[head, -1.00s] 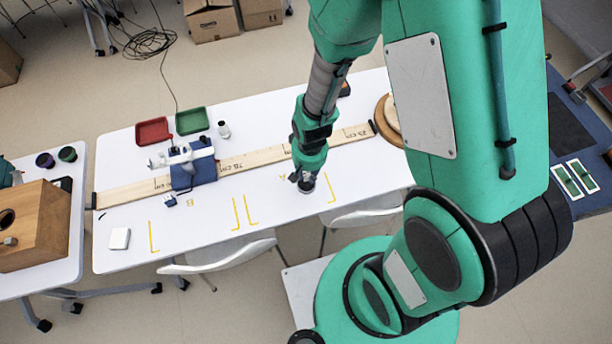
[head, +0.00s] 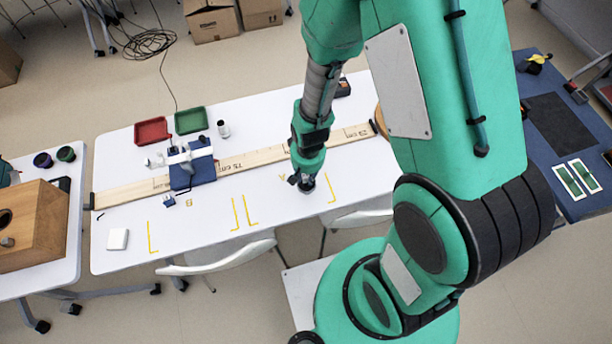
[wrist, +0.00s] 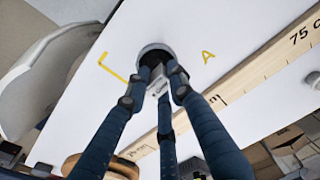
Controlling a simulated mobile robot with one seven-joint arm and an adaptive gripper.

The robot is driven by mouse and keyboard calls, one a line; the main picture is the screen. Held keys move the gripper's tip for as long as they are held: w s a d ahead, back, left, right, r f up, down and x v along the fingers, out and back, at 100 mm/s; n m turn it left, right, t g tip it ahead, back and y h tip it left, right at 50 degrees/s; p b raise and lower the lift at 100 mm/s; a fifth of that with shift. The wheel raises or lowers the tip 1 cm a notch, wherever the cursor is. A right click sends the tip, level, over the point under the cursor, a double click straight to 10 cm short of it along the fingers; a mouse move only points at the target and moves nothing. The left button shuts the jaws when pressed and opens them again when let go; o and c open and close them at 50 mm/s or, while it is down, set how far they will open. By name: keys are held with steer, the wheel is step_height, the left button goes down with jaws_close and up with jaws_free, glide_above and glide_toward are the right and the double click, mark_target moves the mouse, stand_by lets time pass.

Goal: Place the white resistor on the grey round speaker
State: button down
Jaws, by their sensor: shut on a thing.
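My gripper (wrist: 158,85) is shut on the white resistor (wrist: 157,86), a small pale block between the dark blue fingers in the wrist view. The fingers hide part of it. The grey round speaker (wrist: 145,49) is right by the fingertips, with a pale rim and a dark centre. The resistor overlaps the speaker's edge in this view; I cannot tell whether they touch. In the head view my gripper (head: 303,181) points down at the white table (head: 270,215), and the speaker (head: 307,188) shows only as a small patch under it.
A long marked wooden board (head: 235,163) crosses the table behind my gripper. A blue block with a white device (head: 192,172) stands on the left, with red (head: 151,131) and green (head: 191,120) trays behind. Yellow corner marks (head: 250,211) lie in front. The table left of my gripper is mostly clear.

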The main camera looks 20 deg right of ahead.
mark_target(307, 177)
steer(key=shift+f, duration=0.1)
steer(key=c, duration=1.5)
jaws_free()
steer(key=shift+o, duration=0.2)
step_height(307, 177, up, 12)
steer(key=p, duration=0.2)
steer(key=shift+s+d+p, duration=0.15)
steer(key=shift+s+p, duration=0.15)
steer(key=shift+s, duration=0.1)
